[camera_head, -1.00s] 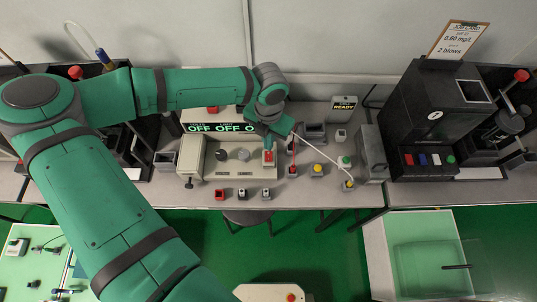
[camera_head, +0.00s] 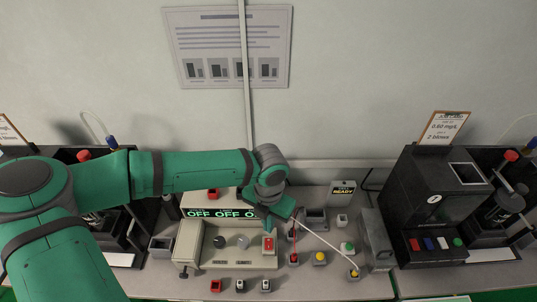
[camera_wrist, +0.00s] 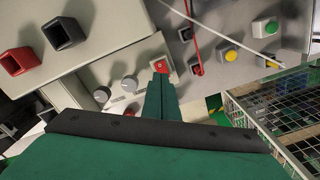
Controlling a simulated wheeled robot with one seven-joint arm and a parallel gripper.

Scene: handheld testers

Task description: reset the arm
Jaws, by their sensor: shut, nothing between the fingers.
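My green arm reaches across the bench from the left in the head view. My gripper (camera_head: 270,229) points down over the right end of a beige console. In the wrist view the two green fingers (camera_wrist: 161,77) are together with nothing between them. Their tips appear beside the console's red button (camera_wrist: 162,66), which also shows in the head view (camera_head: 268,243). I cannot tell whether they touch it. The console (camera_head: 215,258) has two round knobs and a display reading OFF.
A black tester (camera_head: 432,205) stands at the right with a card on top. Another tester is partly hidden behind my arm.

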